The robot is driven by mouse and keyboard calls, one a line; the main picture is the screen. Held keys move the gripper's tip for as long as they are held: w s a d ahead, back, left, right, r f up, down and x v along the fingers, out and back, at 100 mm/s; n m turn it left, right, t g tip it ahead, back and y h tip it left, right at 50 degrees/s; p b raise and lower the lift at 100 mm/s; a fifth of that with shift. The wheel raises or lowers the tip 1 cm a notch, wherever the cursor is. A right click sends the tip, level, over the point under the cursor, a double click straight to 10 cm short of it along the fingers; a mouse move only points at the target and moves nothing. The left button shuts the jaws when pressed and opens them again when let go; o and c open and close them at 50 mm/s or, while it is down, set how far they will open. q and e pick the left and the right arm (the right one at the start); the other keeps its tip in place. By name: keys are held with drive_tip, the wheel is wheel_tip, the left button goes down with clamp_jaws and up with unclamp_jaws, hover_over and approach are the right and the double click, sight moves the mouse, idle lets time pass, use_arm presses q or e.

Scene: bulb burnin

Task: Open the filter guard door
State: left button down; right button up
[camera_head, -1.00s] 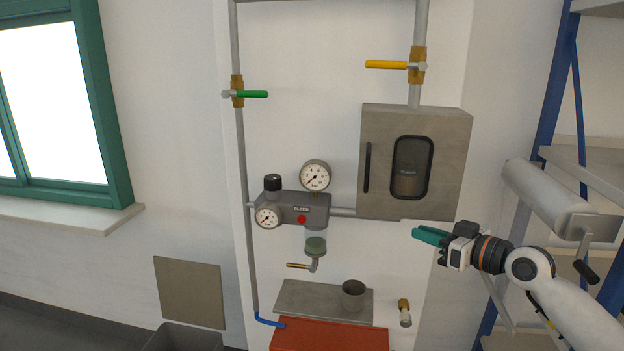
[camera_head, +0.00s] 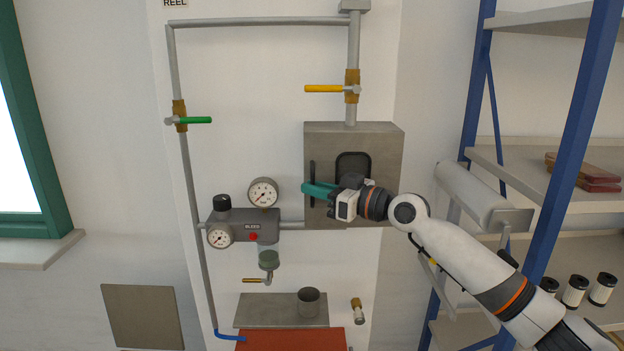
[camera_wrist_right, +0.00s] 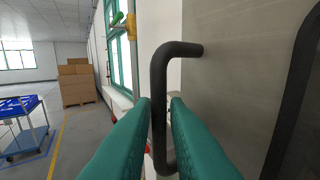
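The filter guard door (camera_head: 385,145) is the grey front of a metal box on the wall, with a dark-framed window. It looks closed. Its black bar handle (camera_head: 312,165) stands upright near the door's left edge. My right gripper (camera_head: 305,188) is at the lower part of this handle. In the right wrist view, the handle (camera_wrist_right: 160,90) stands between the two teal fingers (camera_wrist_right: 158,130). The fingers are apart around the handle, with its lower end showing between them; contact is not clear. My left gripper is not in view.
A yellow-handled valve (camera_head: 325,89) sits on the pipe above the box. A gauge (camera_head: 263,192) and the regulator block (camera_head: 258,228) are left of the box. A white roll (camera_head: 470,192) and a blue-posted shelf (camera_head: 575,150) stand to the right, close to my right arm.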

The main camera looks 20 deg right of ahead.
drive_tip(key=shift+w+a, duration=0.3)
drive_tip(key=shift+w, duration=0.15)
clamp_jaws()
drive_tip(key=shift+s+f, duration=0.1)
